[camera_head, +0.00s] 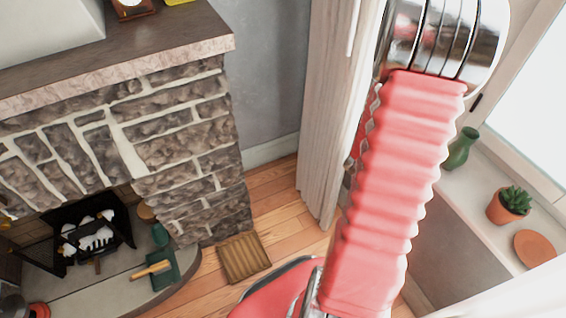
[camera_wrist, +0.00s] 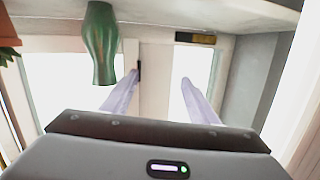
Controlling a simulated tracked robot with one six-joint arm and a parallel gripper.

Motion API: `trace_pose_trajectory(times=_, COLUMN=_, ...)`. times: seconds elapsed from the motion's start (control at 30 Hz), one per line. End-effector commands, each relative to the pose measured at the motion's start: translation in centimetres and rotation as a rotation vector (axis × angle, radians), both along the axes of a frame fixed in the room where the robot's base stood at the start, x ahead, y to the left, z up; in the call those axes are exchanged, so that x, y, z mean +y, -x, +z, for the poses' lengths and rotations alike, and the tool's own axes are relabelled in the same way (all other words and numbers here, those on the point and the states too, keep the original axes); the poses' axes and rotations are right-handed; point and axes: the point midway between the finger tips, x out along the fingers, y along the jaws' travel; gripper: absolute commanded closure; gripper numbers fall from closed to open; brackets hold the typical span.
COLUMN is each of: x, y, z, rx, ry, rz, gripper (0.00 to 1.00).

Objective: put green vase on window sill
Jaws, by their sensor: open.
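The green vase (camera_head: 461,148) stands upright on the white window sill (camera_head: 472,188), near the window, in the head view. In the wrist view, which looks upside down, the vase (camera_wrist: 100,45) hangs from the top edge, left of centre. My gripper (camera_wrist: 159,80) is open, and nothing shows between its two pale fingers. The vase is to the left of the left finger, outside the jaws; I cannot tell the exact gap in depth. In the head view my red arm crosses the right half, and its fingers do not show.
A potted succulent (camera_head: 509,205) and an orange saucer (camera_head: 534,247) stand on the sill beside the vase. A curtain (camera_head: 325,110) hangs left of my arm. A stone fireplace (camera_head: 185,130) is at left, with a green dustpan (camera_head: 163,268) before it.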

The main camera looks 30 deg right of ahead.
Motion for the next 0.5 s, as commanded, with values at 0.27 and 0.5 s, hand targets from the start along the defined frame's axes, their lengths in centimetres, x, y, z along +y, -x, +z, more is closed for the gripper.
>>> trace_pose_trajectory(times=0.27, x=7.1, y=-11.0, z=2.9, rx=-0.036, ry=-0.180, rz=0.317, gripper=0.46)
trace_pose_trajectory(times=0.5, x=16.0, y=-17.3, z=5.5, rx=0.009, ry=-0.323, rz=0.585, gripper=0.46)
